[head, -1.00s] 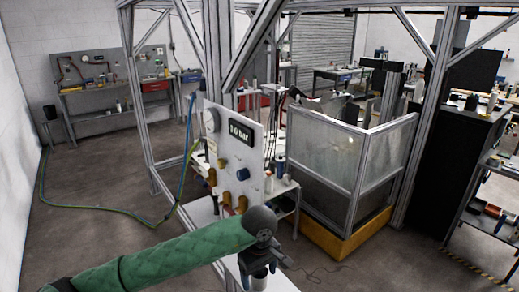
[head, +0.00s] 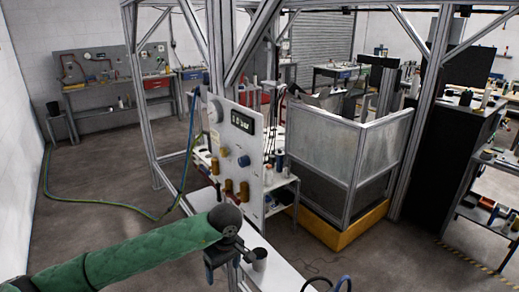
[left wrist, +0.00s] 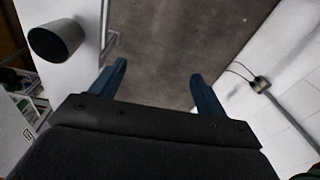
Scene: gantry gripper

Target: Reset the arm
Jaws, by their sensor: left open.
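My left arm in its green sleeve reaches in from the lower left of the head view. Its gripper (head: 230,278) hangs pointing down beside the white bench top (head: 285,277), left of a small grey cylinder (head: 259,260). In the left wrist view the two blue fingers of my left gripper (left wrist: 159,72) stand wide apart with nothing between them, over grey floor. The dark-ended cylinder (left wrist: 57,40) shows there at upper left, apart from the fingers. My right gripper is not in view.
A white panel (head: 240,155) with a dark display, gauge and knobs stands just beyond my left gripper on the gantry frame (head: 220,45). A clear-walled enclosure on a yellow base (head: 330,230) is to the right. Dark and blue loops (head: 332,284) show at the bottom edge.

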